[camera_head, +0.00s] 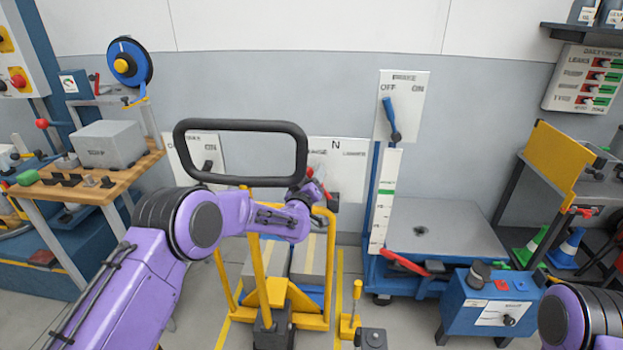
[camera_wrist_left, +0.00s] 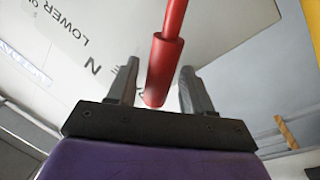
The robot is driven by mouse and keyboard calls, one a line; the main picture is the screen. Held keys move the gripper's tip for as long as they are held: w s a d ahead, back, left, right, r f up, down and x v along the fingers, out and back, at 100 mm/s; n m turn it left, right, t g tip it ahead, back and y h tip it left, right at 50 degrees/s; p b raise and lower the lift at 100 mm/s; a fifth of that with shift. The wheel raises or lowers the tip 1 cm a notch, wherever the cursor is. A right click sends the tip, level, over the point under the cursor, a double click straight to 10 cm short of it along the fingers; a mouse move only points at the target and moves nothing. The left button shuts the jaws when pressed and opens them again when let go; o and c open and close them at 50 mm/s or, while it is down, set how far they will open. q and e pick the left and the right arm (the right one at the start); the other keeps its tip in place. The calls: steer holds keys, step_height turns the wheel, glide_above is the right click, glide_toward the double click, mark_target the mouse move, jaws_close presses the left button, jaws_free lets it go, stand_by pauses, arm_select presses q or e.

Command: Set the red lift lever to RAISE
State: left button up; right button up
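The red lift lever (camera_wrist_left: 166,70) comes down from the top of the left wrist view. Its thick end sits between the two fingers of my left gripper (camera_wrist_left: 157,88). The fingers stand apart, with a visible gap on each side of the lever. Behind it is a white plate (camera_head: 345,178) marked N and LOWER; a third label is partly covered by the lever. In the head view, red parts of the lever (camera_head: 312,174) show beside my left gripper (camera_head: 327,193), in front of the plate. I cannot tell which setting the lever is at. My right gripper is out of view.
A black handle frame (camera_head: 240,125) on a yellow cart stands near my left arm. To the right is a blue lift table (camera_head: 445,230) with a BRAKE-like OFF/ON lever plate (camera_head: 402,105). A blue box (camera_head: 490,303) stands on the floor at the lower right.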

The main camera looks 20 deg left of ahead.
arm_select(q)
steer(key=s+f+b, duration=0.1)
steer(key=s, duration=0.9)
steer(key=shift+s+b, duration=0.2)
steer(key=shift+b, duration=0.2)
steer(key=shift+f, duration=0.2)
steer(key=s+a+f+g+y, duration=0.1)
steer(key=s+a+f+g, duration=0.25)
steer(key=s+f, duration=0.7)
steer(key=s+a+f+g+y, duration=0.1)
steer(key=s+a+f+g, duration=0.3)
steer(key=s+f, duration=0.65)
steer(key=s+a+f+g+y, duration=0.1)
steer(key=s+f+g, duration=0.3)
steer(key=s, duration=0.9)
steer(key=s+a+f+g, duration=0.2)
steer(key=s+f+g, duration=0.2)
steer(key=s+f, duration=0.4)
steer(key=s, duration=0.5)
steer(key=shift+a+g+y, duration=0.25)
steer(key=shift+g+y, duration=0.1)
steer(key=shift+y, duration=0.05)
